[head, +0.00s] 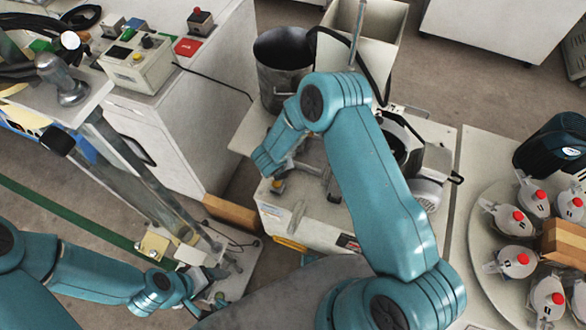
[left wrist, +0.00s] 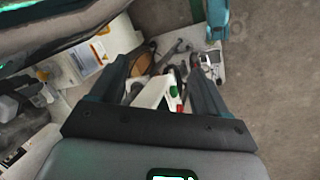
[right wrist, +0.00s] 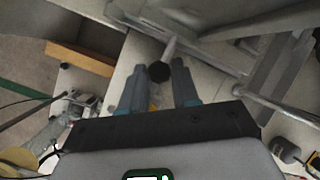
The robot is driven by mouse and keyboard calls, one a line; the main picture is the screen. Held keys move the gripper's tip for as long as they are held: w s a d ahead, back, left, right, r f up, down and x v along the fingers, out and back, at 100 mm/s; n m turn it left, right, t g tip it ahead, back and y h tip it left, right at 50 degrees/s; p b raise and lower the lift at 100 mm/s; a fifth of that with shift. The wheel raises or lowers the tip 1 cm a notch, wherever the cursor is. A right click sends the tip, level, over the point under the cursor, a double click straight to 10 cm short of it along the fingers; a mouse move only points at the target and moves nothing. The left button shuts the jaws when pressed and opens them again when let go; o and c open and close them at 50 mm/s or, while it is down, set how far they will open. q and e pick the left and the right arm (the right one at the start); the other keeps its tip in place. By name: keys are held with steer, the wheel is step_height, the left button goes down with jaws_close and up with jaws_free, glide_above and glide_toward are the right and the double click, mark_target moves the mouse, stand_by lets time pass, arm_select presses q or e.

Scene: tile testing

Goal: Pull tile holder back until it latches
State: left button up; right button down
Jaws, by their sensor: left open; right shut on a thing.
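In the right wrist view, my right gripper (right wrist: 158,75) is shut around a black knob (right wrist: 160,72) at the end of a short metal rod. The rod runs up to a grey metal part, which I take to be the tile holder (right wrist: 215,60). In the head view, my right forearm hides the right fingers and most of the holder. Grey metal parts (head: 318,180) show beside it on the white machine. My left gripper (head: 212,275) is low at the left, open and apart from the machine. Its spread fingers also show in the left wrist view (left wrist: 158,68). I cannot tell whether the holder is latched.
A round tray (head: 480,235) of red-capped grey containers stands at the right. A metal bucket (head: 278,60) stands behind the machine. A control box (head: 137,62) sits on the white cabinet at the upper left. A low platform with metal parts lies under my left gripper.

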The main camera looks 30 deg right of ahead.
steer(key=shift+w+a+r, duration=0.1)
steer(key=shift+w+a, duration=1.1)
steer(key=shift+w, duration=0.2)
steer(key=c, duration=0.8)
jaws_free()
steer(key=shift+c, duration=0.2)
steer(key=shift+s, duration=0.1)
steer(key=p+v, duration=0.2)
steer(key=v, duration=1.4)
steer(key=shift+p, duration=0.3)
steer(key=shift+s+d+r, duration=0.1)
steer(key=shift+r, duration=0.05)
